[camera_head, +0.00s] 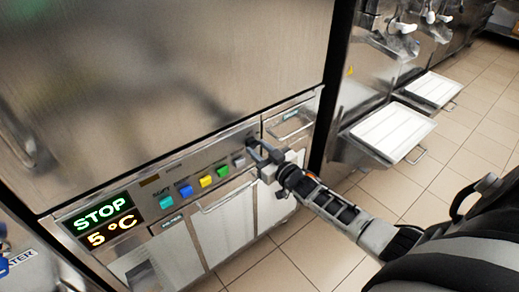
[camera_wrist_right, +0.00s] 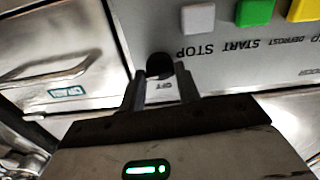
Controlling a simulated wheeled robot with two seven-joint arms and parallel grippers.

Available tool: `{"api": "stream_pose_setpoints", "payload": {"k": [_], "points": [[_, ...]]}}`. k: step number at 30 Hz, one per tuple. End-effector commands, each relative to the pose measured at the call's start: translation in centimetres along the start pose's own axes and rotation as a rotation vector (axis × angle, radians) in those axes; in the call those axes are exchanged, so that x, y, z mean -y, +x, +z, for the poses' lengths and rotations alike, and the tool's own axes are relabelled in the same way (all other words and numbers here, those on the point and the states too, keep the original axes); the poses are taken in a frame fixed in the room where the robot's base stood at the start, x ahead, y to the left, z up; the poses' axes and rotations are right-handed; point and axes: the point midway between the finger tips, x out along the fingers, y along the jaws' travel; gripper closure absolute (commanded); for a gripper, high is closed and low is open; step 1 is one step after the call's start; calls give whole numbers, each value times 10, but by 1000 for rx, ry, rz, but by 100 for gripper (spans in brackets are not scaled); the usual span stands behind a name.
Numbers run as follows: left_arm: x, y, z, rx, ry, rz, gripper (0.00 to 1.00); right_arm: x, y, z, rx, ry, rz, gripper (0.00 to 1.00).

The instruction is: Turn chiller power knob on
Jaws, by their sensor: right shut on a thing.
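In the head view my right gripper (camera_head: 262,155) reaches the right end of the chiller's control panel (camera_head: 155,182) and hides the knob. The panel's display (camera_head: 103,223) reads "STOP" and "5 °C". My left gripper is not in view.
Grey, green, yellow and blue buttons sit beside the knob, including a green button (camera_head: 222,171) and a yellow button (camera_head: 206,181). A drawer handle (camera_head: 292,128) lies to the right. White trays (camera_head: 392,132) stick out from neighbouring machines. Tiled floor (camera_head: 290,262) is open below.

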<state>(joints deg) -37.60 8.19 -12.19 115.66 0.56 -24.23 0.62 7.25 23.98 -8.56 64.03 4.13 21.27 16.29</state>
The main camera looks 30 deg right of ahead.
Motion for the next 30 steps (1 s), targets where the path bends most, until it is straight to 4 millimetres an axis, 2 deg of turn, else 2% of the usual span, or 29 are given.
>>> {"api": "stream_pose_setpoints", "payload": {"k": [9, 23, 24, 25, 30], "points": [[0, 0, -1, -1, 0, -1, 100, 0, 0, 1, 2, 87, 1, 90], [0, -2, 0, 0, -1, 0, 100, 0, 0, 1, 2, 98, 1, 90], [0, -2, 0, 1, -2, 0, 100, 0, 0, 1, 2, 98, 1, 56], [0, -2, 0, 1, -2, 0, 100, 0, 0, 1, 2, 98, 1, 48], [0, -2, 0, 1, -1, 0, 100, 0, 0, 1, 1, 96, 0, 45]]}}
